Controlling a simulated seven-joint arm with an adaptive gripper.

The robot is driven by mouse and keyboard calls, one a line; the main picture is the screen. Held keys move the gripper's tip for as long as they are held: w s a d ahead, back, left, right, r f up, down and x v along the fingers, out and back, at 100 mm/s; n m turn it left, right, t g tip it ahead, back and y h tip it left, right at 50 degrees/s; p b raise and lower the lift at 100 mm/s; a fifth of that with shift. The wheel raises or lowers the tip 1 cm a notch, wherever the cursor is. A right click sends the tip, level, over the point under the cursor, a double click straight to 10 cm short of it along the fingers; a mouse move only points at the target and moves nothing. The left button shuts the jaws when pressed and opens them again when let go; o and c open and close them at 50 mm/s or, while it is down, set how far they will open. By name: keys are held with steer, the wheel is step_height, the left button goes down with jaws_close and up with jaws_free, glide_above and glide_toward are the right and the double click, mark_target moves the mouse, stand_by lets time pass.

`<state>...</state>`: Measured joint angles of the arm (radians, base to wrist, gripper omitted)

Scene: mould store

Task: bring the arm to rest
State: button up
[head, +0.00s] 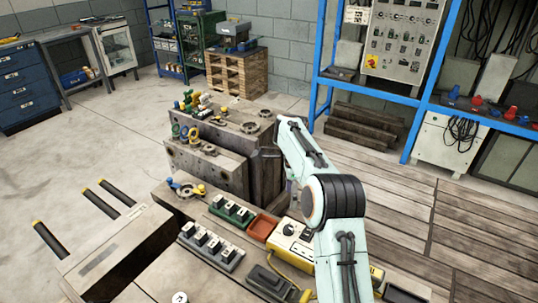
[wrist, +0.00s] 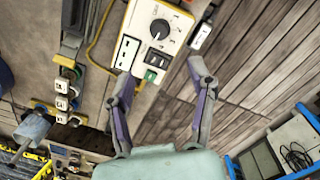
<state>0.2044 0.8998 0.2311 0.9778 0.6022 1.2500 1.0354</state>
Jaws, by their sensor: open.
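My arm (head: 335,250) rises from the bottom of the head view, bends at a dark joint and reaches up and left over the bench. In the wrist view my gripper (wrist: 164,72) is open, its two fingers apart with nothing between them. Beyond its fingertips is a yellow and white control box (wrist: 150,60) with a black dial; I cannot tell the gap between them. The same box (head: 290,232) is partly covered by my arm in the head view. My gripper cannot be made out there.
A green block with black parts (head: 232,209), a grey block (head: 210,246) and an orange-red tray (head: 262,227) are on the bench left of my arm. Heavy metal moulds (head: 205,165) stand behind. A blue rack (head: 316,70) is at back right. Plank floor (head: 470,230) at right is clear.

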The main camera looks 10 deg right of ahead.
step_height(320, 180, up, 12)
steer(key=a+t, duration=0.2)
steer(key=s+a+r+n+t+h, duration=0.1)
steer(key=s+a+r+n, duration=0.25)
steer(key=s+r, duration=0.7)
steer(key=s+a+f+n+g, duration=0.1)
steer(key=s+f+n, duration=0.4)
steer(key=s, duration=0.3)
steer(key=s+a+f+n+g+y, duration=0.1)
steer(key=s+f+n, duration=0.4)
steer(key=s, duration=0.4)
steer(key=s+a+f+n, duration=0.2)
steer(key=s+f+n, duration=0.3)
steer(key=s+n, duration=0.2)
steer(key=shift+s+f+g+y, duration=0.2)
steer(key=shift+s+g+y, duration=0.2)
steer(key=shift+s, duration=0.7)
